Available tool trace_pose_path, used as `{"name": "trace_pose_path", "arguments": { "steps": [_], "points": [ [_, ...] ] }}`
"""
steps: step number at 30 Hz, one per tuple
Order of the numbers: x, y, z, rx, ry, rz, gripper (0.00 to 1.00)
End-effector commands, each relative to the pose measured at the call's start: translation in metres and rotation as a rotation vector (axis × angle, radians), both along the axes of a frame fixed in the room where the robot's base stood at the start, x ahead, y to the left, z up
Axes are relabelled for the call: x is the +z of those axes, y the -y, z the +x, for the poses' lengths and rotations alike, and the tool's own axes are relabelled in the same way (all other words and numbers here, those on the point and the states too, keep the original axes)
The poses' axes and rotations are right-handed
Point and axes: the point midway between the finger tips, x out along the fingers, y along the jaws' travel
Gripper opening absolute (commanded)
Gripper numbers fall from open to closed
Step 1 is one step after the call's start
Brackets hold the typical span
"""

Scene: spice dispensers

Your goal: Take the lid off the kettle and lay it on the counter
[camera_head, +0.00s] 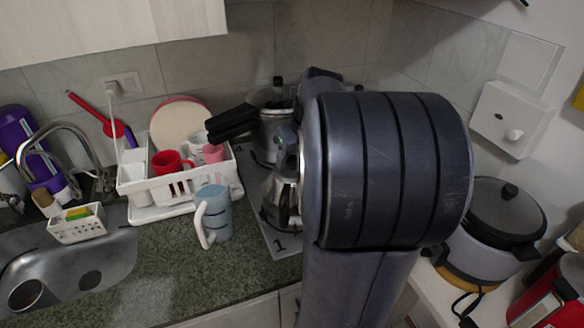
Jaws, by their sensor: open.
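The kettle (268,97) stands at the back of the counter. Its lid shows a black knob (278,81) on top, and the lid looks seated. My own arm covers the kettle's right side. The green stone counter (160,262) runs along the front.
A steel pot (281,195) stands in front of the kettle on the cooktop (270,238). A white dish rack (160,190) and a blue mug (214,212) stand to the left, beyond them the sink (112,270). A rice cooker (490,240) is right.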

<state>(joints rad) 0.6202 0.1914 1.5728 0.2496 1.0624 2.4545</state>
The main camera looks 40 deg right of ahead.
Motion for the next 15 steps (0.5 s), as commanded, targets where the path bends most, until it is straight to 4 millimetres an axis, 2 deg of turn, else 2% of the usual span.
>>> {"name": "trace_pose_path", "arguments": {
  "steps": [9, 15],
  "points": [
    [-0.0058, -0.0002, 0.0023, 0.001, 0.001, 0.0, 0.53],
    [-0.0057, -0.0002, 0.0022, 0.001, 0.001, 0.0, 0.36]
  ]
}}
